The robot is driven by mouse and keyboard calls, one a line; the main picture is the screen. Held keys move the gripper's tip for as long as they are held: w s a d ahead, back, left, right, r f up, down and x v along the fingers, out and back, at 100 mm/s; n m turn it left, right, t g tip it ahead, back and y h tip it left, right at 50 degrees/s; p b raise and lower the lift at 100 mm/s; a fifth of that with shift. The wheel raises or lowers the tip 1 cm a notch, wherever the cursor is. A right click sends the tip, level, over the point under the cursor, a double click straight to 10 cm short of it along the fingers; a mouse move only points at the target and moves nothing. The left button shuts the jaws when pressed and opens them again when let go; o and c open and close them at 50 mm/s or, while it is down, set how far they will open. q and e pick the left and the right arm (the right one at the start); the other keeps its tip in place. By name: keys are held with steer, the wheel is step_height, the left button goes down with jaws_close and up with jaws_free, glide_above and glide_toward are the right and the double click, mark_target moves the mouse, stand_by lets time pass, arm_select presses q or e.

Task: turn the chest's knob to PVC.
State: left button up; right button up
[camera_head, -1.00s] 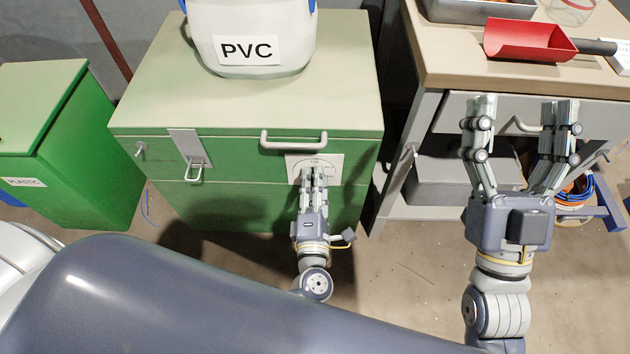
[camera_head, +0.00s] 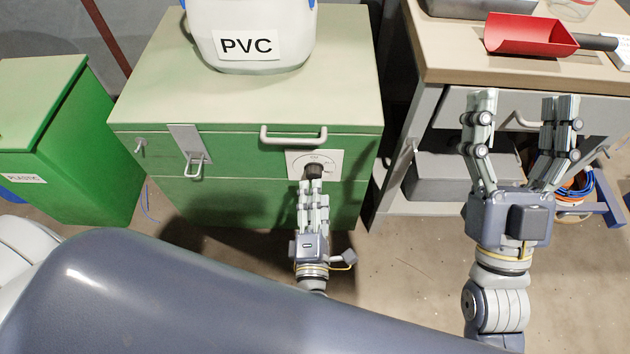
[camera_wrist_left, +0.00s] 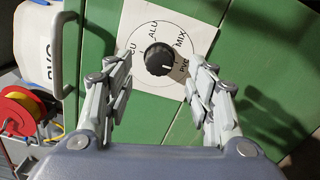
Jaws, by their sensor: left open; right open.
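The green chest (camera_head: 230,205) has a white dial plate (camera_head: 332,160) with a black knob (camera_head: 314,171) on its front. In the left wrist view the knob (camera_wrist_left: 159,59) sits among the labels CU, ALU, MIX and PVC. A small light mark shows on the knob's lower edge, toward the side of the PVC label (camera_wrist_left: 184,69); I cannot tell if it lines up exactly. My left gripper (camera_head: 313,186) is open and empty, just in front of the knob, its fingers (camera_wrist_left: 163,92) apart on either side and clear of it. My right gripper (camera_head: 522,105) is open and empty before the workbench.
A white container labelled PVC (camera_head: 250,50) stands on the chest lid. The chest has a handle (camera_head: 293,138) above the dial and a latch (camera_head: 190,150) to the left. A green PLASTIC bin (camera_head: 90,160) stands left. A workbench (camera_head: 450,60) with a red scoop (camera_head: 525,36) stands right.

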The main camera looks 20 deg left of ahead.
arm_select(q)
steer(key=v, duration=0.6)
steer(key=shift+s, duration=0.4)
steer(key=shift+d+r, duration=0.1)
arm_select(e)
steer(key=shift+w, duration=0.1)
